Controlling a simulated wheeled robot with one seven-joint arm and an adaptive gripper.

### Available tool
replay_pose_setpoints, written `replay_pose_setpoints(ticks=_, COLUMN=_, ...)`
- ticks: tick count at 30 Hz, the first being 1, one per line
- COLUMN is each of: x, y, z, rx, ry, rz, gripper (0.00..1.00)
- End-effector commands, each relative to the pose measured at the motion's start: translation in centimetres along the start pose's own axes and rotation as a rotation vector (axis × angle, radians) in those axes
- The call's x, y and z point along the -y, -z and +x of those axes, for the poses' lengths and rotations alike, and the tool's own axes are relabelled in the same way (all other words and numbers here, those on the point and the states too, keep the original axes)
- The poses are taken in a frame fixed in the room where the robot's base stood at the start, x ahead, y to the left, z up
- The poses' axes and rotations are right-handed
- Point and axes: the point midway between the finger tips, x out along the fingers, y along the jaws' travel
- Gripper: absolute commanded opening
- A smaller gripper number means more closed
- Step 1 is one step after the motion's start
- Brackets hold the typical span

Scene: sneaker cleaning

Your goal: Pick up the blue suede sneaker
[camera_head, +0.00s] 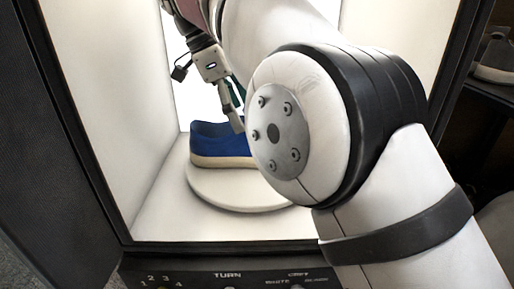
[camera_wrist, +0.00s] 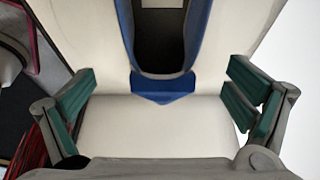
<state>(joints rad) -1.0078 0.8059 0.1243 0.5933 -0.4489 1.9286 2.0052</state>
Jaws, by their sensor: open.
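The blue suede sneaker (camera_head: 221,139) has a pale sole and sits upright on a round white turntable (camera_head: 241,192) inside a white-lined box. My arm hides its right part in the head view. In the wrist view its blue heel and dark opening (camera_wrist: 162,88) show at the top middle. My gripper (camera_head: 236,122) is above and close to the sneaker in the head view. In the wrist view my gripper (camera_wrist: 160,105) is open, its green-padded fingers spread wide to either side, with nothing between the pads. I cannot tell whether a finger touches the sneaker.
The white box wall (camera_head: 105,90) stands close on the left, with a dark frame around the opening. A control panel (camera_head: 228,274) marked TURN runs along the front. A grey shoe (camera_head: 497,58) sits on a dark shelf at right. Red strands (camera_wrist: 32,150) show at lower left in the wrist view.

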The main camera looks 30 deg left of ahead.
Motion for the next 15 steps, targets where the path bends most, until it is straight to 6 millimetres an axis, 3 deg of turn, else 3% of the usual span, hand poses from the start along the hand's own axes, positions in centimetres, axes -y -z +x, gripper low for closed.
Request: replay_pose_setpoints(ticks=15, x=0.1, y=0.1, z=3.1, rx=-0.002, ry=0.001, rz=-0.001, gripper=0.97)
